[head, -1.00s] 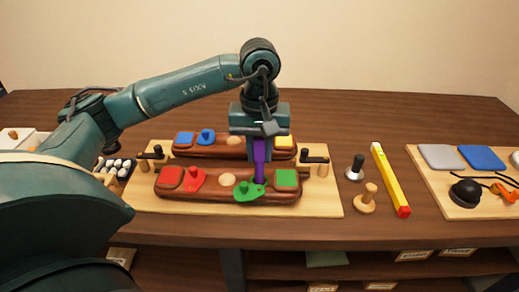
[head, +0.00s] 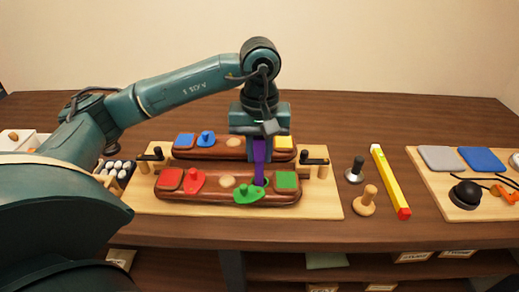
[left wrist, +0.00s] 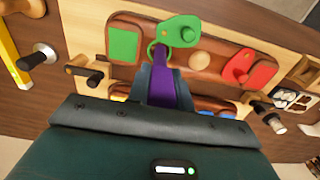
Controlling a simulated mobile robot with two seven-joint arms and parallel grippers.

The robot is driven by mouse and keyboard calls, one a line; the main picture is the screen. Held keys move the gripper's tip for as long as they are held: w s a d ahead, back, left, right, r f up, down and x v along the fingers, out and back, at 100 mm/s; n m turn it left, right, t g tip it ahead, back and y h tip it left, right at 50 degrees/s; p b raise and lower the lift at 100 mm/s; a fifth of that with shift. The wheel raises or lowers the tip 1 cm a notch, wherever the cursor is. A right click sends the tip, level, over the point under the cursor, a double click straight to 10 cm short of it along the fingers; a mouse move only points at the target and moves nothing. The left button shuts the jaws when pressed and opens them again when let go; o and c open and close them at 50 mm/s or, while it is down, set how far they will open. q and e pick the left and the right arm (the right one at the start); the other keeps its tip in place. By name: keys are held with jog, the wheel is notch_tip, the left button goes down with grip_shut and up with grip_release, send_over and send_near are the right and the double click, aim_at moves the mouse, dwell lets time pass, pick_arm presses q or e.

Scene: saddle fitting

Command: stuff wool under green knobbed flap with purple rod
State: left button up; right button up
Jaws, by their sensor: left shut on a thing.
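My left gripper (head: 259,150) is shut on the purple rod (head: 259,173), which points down at the near brown panel. The rod also shows in the left wrist view (left wrist: 162,90). The green knobbed flap (head: 247,194) sits on the near panel (head: 212,199), swung out over its front edge, with its round knob up. In the left wrist view the flap (left wrist: 175,31) lies beside a green ring at an opening, and the rod's tip is at that ring. I cannot tell how deep the tip is. No wool can be made out. My right gripper is out of view.
A red knobbed flap (head: 194,179), a red square (head: 170,179) and a green square (head: 286,179) are on the same panel. A second panel stands behind it. Black-handled clamps (head: 315,161) flank the board.

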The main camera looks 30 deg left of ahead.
pick_arm(q)
jog(key=shift+r+p, duration=2.1)
jog(key=shift+r, duration=1.5)
